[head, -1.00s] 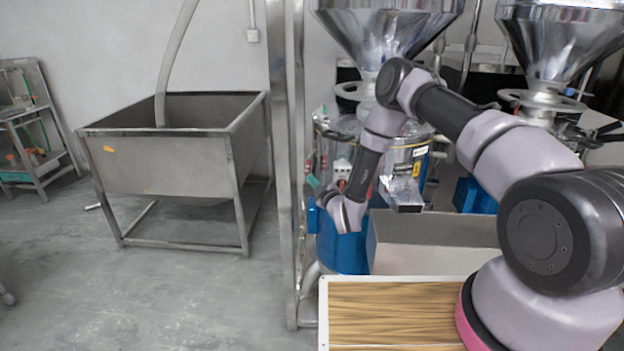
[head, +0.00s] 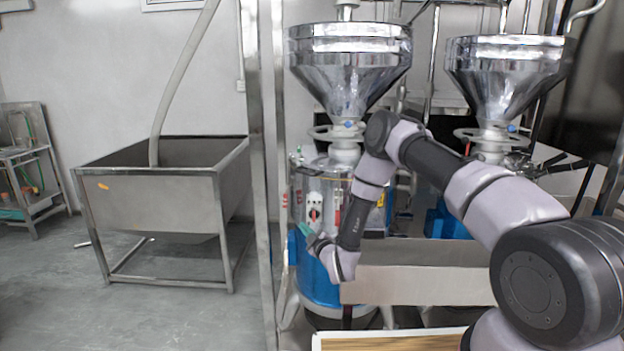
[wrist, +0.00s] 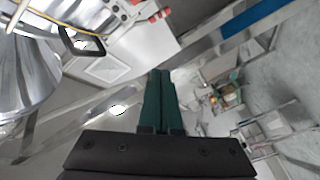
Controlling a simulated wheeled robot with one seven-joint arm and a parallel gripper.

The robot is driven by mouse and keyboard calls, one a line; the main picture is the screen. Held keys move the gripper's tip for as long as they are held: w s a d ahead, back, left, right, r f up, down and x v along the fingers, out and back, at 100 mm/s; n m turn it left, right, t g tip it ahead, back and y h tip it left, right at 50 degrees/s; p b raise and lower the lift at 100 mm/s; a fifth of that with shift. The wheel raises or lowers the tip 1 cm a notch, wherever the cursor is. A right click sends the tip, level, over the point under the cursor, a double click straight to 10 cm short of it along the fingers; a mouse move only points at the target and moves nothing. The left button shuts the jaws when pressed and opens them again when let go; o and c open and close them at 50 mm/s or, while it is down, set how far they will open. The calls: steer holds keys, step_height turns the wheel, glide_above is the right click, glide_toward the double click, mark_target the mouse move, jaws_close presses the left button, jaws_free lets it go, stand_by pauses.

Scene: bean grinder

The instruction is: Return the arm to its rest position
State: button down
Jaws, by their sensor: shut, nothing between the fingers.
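My gripper (head: 305,230) hangs at the end of my folded arm, in front of the left grinder (head: 322,285), which has a blue base, a steel body and a red switch. The green fingers (wrist: 160,100) are together in the wrist view, with nothing between them. In the head view the gripper is small and turned to the left, so the gap to the grinder is hard to judge. My arm hides part of the grinder body.
A steel funnel hopper (head: 350,70) tops the left grinder; a second hopper (head: 505,80) is at right. A steel post (head: 262,180) stands left of the gripper. A steel bin (head: 160,200) stands on open floor at left. A pale box (head: 420,275) is below the arm.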

steer(key=w+d+r+m+g+h, duration=0.1)
steer(key=w+d+r+m, duration=0.15)
steer(key=r, duration=0.55)
steer(key=w+d+r+m+h, duration=0.15)
steer(key=w+d+r, duration=0.25)
steer(key=r, duration=0.4)
steer(key=s+d+r+m+g+h, duration=0.1)
steer(key=s+d+r+m, duration=0.2)
steer(key=d+r, duration=0.35)
steer(key=s+d+r+m+g+h, duration=0.1)
steer(key=s+d+r+m+h, duration=0.15)
steer(key=r, duration=0.75)
steer(key=s+d+r+m+g+h, duration=0.1)
steer(key=s+d+r+m, duration=0.1)
steer(key=s+d+r, duration=0.45)
steer(key=s+d+r+m+g, duration=0.2)
steer(key=s+r+m, duration=0.15)
steer(key=s, duration=0.55)
steer(key=s+d+m+g, duration=0.1)
steer(key=s+m, duration=0.1)
steer(key=s, duration=0.9)
steer(key=s+d+r+m+g, duration=0.1)
steer(key=s+d+m+g, duration=0.1)
steer(key=s, duration=1)
steer(key=shift+s+r+m, duration=0.3)
steer(key=shift+m, duration=0.1)
